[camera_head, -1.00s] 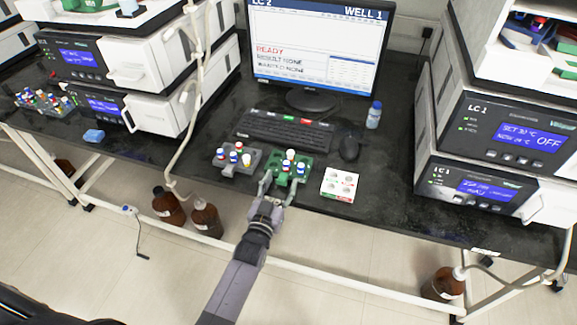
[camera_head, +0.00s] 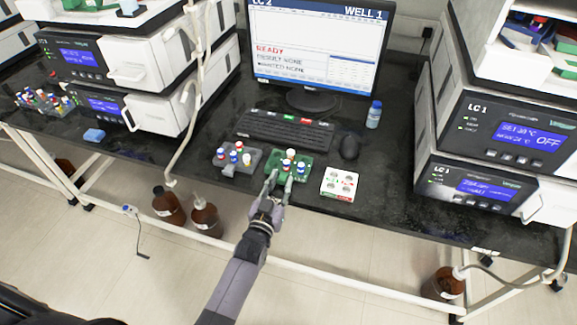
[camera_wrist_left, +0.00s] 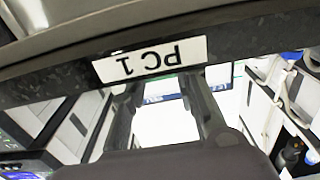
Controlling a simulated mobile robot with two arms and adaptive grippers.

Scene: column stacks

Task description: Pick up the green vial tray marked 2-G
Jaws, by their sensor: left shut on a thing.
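The green vial tray (camera_head: 276,159) sits on the black bench in front of the keyboard, in the head view. It holds a few vials with red, white and blue caps. Its marking is too small to read. My left gripper (camera_head: 280,178) comes up from below at the tray's front edge, its fingers drawn in and shut on the tray's near side. The left wrist view shows the fingers (camera_wrist_left: 165,100) below the bench edge with its upside-down PC 1 label (camera_wrist_left: 151,59); the tray does not show clearly there. My right gripper is not in view.
A grey vial tray (camera_head: 246,160) stands close on the left, and a white box (camera_head: 340,184) close on the right. The keyboard (camera_head: 284,131), mouse (camera_head: 349,146) and monitor (camera_head: 318,50) are behind. A blue-capped bottle (camera_head: 374,114) stands at the right.

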